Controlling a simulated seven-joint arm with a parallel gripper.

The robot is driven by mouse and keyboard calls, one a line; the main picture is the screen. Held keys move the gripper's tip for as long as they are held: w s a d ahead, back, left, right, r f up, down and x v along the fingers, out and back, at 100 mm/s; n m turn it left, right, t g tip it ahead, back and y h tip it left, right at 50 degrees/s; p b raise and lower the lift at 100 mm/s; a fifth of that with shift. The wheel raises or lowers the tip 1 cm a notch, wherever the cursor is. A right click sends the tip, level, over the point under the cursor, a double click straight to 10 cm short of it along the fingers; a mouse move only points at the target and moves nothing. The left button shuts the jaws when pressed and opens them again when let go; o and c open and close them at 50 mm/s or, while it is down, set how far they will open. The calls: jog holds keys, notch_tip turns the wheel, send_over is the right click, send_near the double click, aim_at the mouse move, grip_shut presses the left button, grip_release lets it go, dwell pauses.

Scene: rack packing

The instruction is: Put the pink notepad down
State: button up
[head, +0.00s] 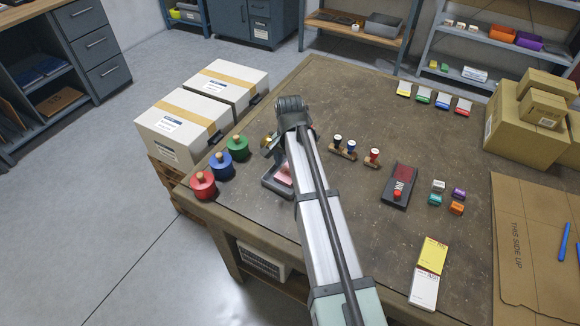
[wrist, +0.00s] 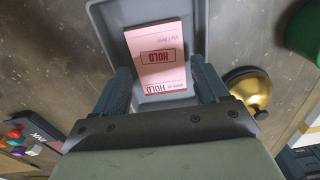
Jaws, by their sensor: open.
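The pink notepad (wrist: 157,58), printed HOLD, lies in a shallow grey tray (wrist: 104,28). In the head view a bit of the pink notepad (head: 284,175) shows beside my arm, and the tray's rim (head: 266,184) shows at its left. My gripper (wrist: 163,82) is open, with one finger on each side of the notepad's near end. A gap shows between the fingers and the pad; I cannot tell its height above the tray. In the head view my arm hides much of the tray and the fingertips.
A gold bell (wrist: 252,90) stands close to the right finger. Green (head: 238,147), blue (head: 222,165) and red (head: 203,185) round containers line the table's left edge. Wooden-handled stamps (head: 350,148), a red-and-black pad (head: 399,186) and yellow and white notepads (head: 429,270) lie right of my arm.

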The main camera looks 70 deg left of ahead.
notch_tip(320, 180, up, 10)
jog(key=shift+r, duration=0.15)
dwell(0.3)
dwell(1.0)
